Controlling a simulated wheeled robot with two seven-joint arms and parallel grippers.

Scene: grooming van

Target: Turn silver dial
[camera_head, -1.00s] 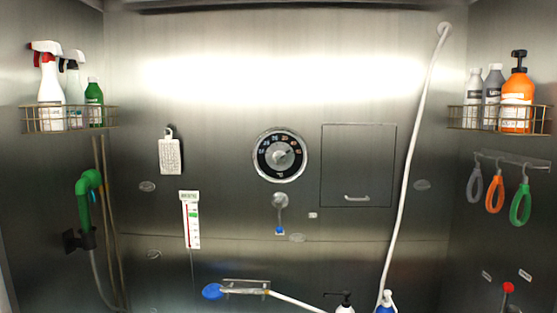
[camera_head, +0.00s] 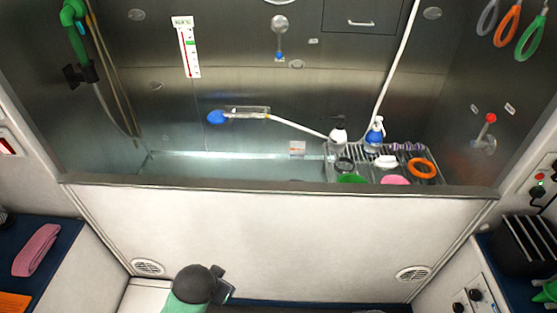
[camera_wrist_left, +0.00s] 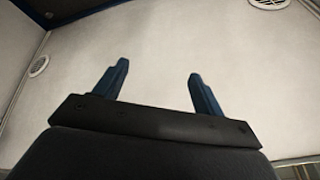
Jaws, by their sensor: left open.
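A round silver fitting with a blue-tipped lever (camera_head: 280,24) is on the steel back wall, near the top of the head view. The round silver-rimmed dial with a black face seen earlier is out of the picture now. My left gripper (camera_wrist_left: 157,82) shows in the left wrist view with its two dark blue fingers apart and nothing between them. It faces the white panel below the tub and is far from the silver fitting. My right gripper is not in view.
The steel tub rim (camera_head: 250,187) runs across the view above a white front panel (camera_head: 280,240). A rack (camera_head: 432,165) with bottles and rings is in the tub at right. A red-topped lever (camera_head: 490,119) is on the right wall. Side counters flank the front.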

